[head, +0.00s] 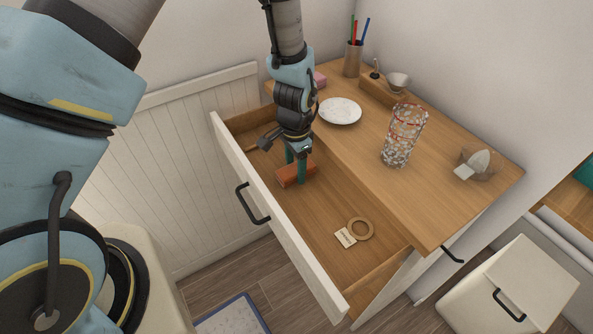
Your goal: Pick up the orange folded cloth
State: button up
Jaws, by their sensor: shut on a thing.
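The orange folded cloth (293,174) is in the open drawer (336,204), towards its far left end. My gripper (296,172) points down into the drawer with its teal fingers at the cloth. It is shut on the cloth. The fingers hide part of the cloth, and I cannot tell whether it is clear of the drawer floor.
The drawer also holds a wooden ring (359,229) and a small tag (346,238). On the top above stand a white plate (340,111), a patterned glass (404,135), a pen cup (352,59) and a small bowl (398,81). The drawer's front wall (275,222) stands near my gripper.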

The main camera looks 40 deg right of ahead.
aim_at(296, 168)
jog(key=shift+r, duration=0.15)
notch_tip(296, 168, up, 18)
jog(key=b, duration=0.4)
jog(key=shift+b, duration=0.35)
